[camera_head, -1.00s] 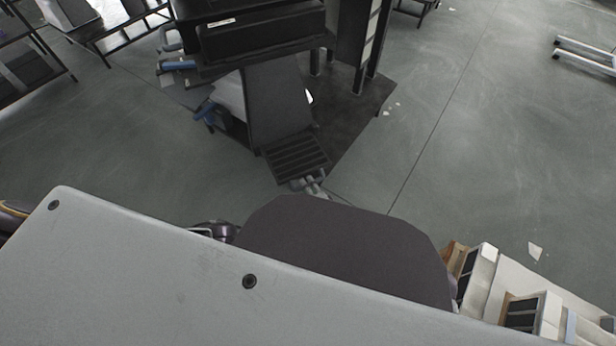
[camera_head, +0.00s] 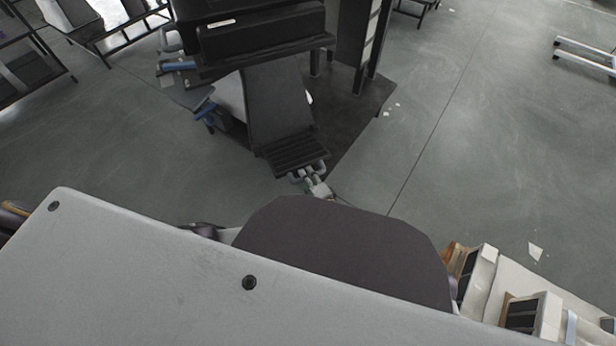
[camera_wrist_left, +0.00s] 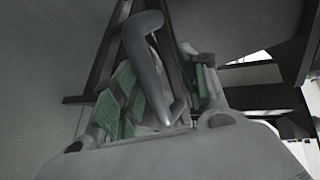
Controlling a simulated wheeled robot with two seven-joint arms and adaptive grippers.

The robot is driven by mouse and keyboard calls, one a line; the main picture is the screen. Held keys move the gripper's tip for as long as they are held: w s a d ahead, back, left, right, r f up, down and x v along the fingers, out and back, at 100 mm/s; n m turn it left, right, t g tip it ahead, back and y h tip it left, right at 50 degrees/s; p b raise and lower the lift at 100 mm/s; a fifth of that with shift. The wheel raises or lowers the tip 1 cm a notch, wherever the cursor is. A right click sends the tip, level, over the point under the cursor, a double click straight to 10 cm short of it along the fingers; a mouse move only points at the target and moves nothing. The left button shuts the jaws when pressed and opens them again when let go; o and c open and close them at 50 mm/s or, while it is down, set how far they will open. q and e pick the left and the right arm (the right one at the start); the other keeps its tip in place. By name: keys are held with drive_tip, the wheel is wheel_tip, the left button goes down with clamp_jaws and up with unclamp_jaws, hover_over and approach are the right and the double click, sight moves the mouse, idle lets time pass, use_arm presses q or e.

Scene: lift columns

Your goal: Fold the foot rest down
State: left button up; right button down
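The foot rest (camera_head: 291,153) is a dark slatted plate at the lower end of a dark, sloping leg panel (camera_head: 277,100) in the head view. Grey curved handle parts show at its near edge. My left gripper (camera_head: 312,182) is at this near edge, small and partly hidden by my own body. In the left wrist view, a grey bent handle (camera_wrist_left: 147,70) passes between the green-padded fingers of the left gripper (camera_wrist_left: 165,100). The fingers look apart around it; contact is unclear. My right gripper is not in view.
A bulky black seat-like block (camera_head: 262,32) is above the leg panel, with dark uprights beside it on a dark floor plate (camera_head: 352,112). Blue and grey parts (camera_head: 207,108) stick out at left. Open grey floor lies to the right.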

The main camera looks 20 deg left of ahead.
use_arm(q)
drive_tip(key=shift+r, duration=0.9)
